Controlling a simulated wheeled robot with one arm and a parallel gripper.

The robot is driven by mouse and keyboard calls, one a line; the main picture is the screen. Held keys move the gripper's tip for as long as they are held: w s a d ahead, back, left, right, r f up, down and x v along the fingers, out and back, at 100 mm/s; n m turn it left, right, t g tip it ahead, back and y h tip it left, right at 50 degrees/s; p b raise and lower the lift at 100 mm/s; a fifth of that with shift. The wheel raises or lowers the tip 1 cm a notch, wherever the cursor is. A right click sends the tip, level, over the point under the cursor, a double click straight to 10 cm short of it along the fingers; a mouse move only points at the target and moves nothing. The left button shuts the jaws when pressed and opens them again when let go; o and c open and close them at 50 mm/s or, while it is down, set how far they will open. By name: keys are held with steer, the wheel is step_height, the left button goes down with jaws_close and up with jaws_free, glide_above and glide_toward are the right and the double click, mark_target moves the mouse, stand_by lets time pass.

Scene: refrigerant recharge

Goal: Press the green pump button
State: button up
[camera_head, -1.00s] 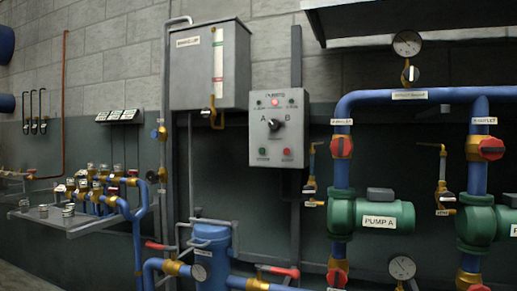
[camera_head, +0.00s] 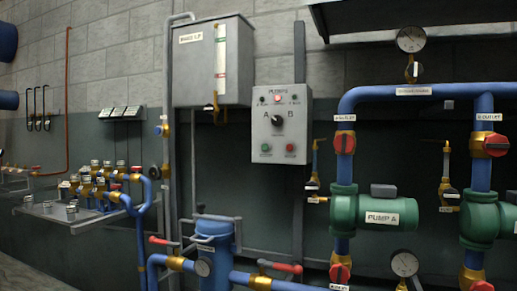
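The green pump button (camera_head: 265,147) is a small round button at the lower left of the grey pump control box (camera_head: 280,108) on the wall. A red button (camera_head: 290,147) sits beside it on the right. A black selector knob (camera_head: 276,121) between the letters A and B is above them. A red light (camera_head: 277,99) shows near the top of the box. My gripper does not show in this view, and nothing covers the box.
A grey tank (camera_head: 212,62) with a sight gauge hangs left of the box. The green Pump A (camera_head: 372,212) and blue pipes (camera_head: 343,164) stand at the right. A shelf of valves (camera_head: 60,212) juts out at the left. A blue filter vessel (camera_head: 213,250) stands below.

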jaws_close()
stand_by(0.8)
